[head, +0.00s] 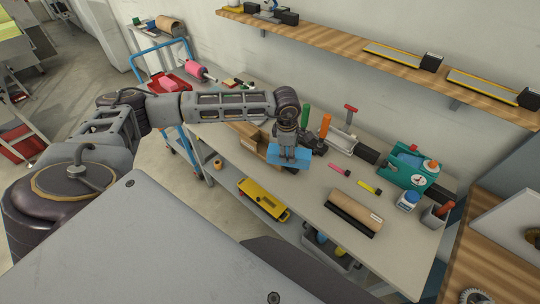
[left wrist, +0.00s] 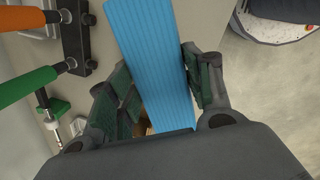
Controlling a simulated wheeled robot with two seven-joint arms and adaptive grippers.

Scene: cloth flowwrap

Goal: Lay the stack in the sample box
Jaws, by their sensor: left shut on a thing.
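A blue stack of flat, ribbed sheets (head: 299,156) is held by my left gripper (head: 287,146) above the workbench in the head view. In the left wrist view the blue stack (left wrist: 152,48) runs between the two fingers of my left gripper (left wrist: 160,80), which are shut on it. A brown cardboard box (head: 246,133), which looks like the sample box, stands on the bench just left of the gripper. Part of it is hidden by my arm and the stack. A sliver of brown shows under the stack in the left wrist view. My right gripper is not in view.
Green (head: 306,115) and orange (head: 325,124) handles stand behind the gripper. A brown roll (head: 355,212), pink (head: 340,169) and yellow (head: 370,187) markers and a teal device (head: 407,167) lie to the right. The bench (head: 310,192) is clear in front of the stack.

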